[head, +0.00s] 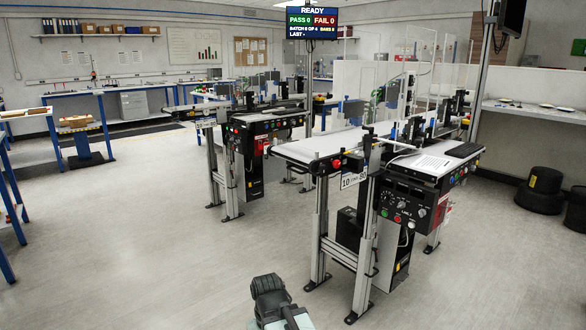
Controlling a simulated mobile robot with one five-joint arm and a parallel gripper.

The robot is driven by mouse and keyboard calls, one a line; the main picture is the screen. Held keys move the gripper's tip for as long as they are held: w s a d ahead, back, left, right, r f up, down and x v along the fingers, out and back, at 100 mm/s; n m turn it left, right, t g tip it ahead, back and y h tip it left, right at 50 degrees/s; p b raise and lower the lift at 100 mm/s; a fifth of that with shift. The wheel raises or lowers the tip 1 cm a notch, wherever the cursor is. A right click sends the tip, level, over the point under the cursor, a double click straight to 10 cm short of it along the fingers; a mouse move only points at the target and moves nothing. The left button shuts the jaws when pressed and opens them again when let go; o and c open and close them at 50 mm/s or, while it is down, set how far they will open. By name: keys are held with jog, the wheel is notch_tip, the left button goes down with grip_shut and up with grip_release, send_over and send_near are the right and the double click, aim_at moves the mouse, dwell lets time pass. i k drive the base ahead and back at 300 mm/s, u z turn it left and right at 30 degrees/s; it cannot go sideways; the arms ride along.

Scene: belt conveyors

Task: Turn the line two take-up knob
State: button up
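Two belt conveyors stand ahead of me, a nearer one (312,147) at centre right and a farther one (258,118) to its left. I cannot tell which is line two. A red round knob (337,163) shows at the near left end of the nearer conveyor, beside a plate (353,180) with numbers. The nearer control panel (405,200) carries several small knobs and buttons. No part is clearly readable as the take-up knob. A dark part of my arm shows at the bottom centre, apart from both conveyors. My gripper's fingers do not show.
The grey floor (130,240) is clear at left and in front. Conveyor legs (318,235) stand close on the right. Blue-legged benches (75,110) line the left. A screen (312,23) reads READY.

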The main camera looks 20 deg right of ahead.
aim_at(336, 164)
jog(key=u, duration=0.25)
jog(key=i, duration=1)
jog(key=z, duration=0.05)
